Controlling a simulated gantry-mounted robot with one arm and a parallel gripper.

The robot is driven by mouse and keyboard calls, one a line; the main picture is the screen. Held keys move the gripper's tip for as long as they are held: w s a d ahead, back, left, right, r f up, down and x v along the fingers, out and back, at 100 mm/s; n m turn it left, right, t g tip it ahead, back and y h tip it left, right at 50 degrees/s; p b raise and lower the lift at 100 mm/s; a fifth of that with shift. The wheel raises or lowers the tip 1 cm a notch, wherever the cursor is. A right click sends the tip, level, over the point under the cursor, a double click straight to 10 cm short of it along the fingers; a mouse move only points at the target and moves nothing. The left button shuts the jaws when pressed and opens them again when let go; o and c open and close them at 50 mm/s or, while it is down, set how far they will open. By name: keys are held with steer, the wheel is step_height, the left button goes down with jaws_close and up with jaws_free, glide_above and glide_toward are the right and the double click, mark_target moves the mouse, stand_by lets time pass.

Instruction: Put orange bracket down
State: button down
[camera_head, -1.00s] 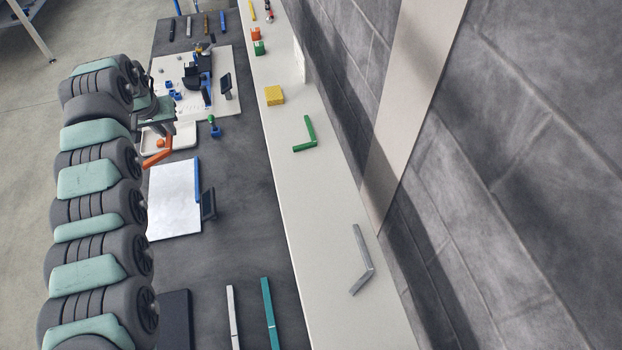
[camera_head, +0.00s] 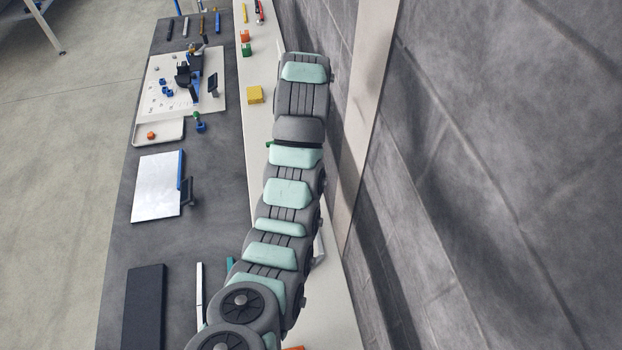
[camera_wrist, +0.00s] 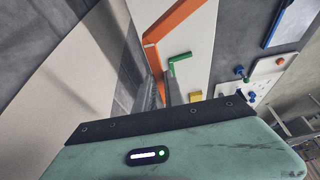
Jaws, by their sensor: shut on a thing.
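The orange bracket (camera_wrist: 174,22) is an L-shaped bar at the top of the wrist view. My gripper (camera_wrist: 158,92) is shut on it; the fingers are largely hidden behind the wrist housing. It appears over the pale shelf (camera_wrist: 214,25), but I cannot tell whether it touches it. A green bracket (camera_wrist: 172,66) lies on the shelf just past it in the wrist view. In the head view my arm hides my gripper. A sliver of orange (camera_head: 293,348) shows at the bottom edge there; I cannot tell what it is.
A yellow block (camera_head: 255,95) and small orange and green blocks (camera_head: 246,49) sit farther along the shelf. A grey bracket (camera_head: 318,246) is partly behind my arm. A stone wall (camera_head: 480,150) borders the shelf. A white tray (camera_head: 172,130) is on the dark bench.

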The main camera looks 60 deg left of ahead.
steer(key=f, duration=0.5)
steer(key=f+p, duration=0.1)
steer(key=f, duration=0.4)
steer(key=f+p, duration=0.1)
steer(key=f, duration=0.4)
steer(key=shift+d+f, duration=0.15)
steer(key=shift+d, duration=0.15)
steer(key=shift+w+f, duration=0.15)
steer(key=shift+f, duration=2.15)
steer(key=shift+f, duration=0.1)
steer(key=shift+f, duration=0.15)
steer(key=c, duration=1.4)
jaws_free()
steer(key=shift+c, duration=0.2)
steer(key=shift+r, duration=0.65)
steer(key=v, duration=1.1)
steer(key=shift+d+b, duration=0.2)
steer(key=shift+b, duration=0.1)
